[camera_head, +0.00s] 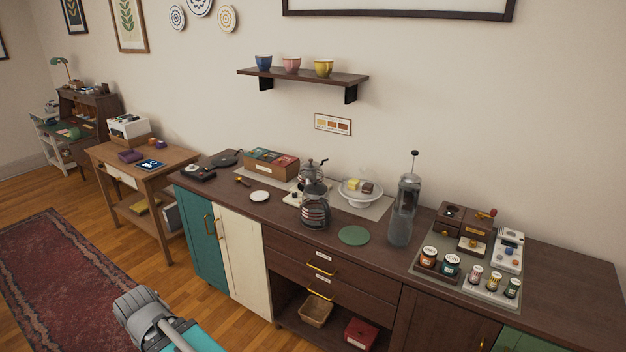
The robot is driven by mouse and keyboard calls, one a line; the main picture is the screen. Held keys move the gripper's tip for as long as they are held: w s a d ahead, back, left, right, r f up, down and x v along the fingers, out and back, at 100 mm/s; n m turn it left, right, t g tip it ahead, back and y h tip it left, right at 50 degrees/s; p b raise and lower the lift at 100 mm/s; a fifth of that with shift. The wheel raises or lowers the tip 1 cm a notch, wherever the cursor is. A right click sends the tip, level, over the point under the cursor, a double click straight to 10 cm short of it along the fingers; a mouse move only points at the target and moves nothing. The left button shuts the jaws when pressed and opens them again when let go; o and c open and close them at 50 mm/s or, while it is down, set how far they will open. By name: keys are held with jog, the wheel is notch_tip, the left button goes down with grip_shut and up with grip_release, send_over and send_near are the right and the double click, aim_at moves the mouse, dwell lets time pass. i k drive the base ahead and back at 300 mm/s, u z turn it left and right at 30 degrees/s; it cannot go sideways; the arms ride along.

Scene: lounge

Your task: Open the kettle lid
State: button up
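A dark metallic and glass kettle-like vessel (315,212) stands on the long dark counter, left of its middle. A rounded top with a small knob (311,162) shows above it, and a dark handle curves at its upper right. From here I cannot tell the lid's exact edge or whether it is one vessel or two, one behind the other. The lid looks down, but this is too small to be sure. Part of my arm shows at the bottom left, well apart from the counter. My gripper is not in view.
A tall glass press (403,213) and a green round mat (354,235) are to the right of the kettle. A glass dish (359,199) stands behind it. A white saucer (260,196) lies left. A shelf with cups (303,76) hangs above. Jars (450,266) crowd the right tray.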

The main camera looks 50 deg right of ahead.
aim_at(315, 189)
jog(key=u, duration=0.05)
jog(key=i, duration=1.2)
jog(key=z, duration=2.3)
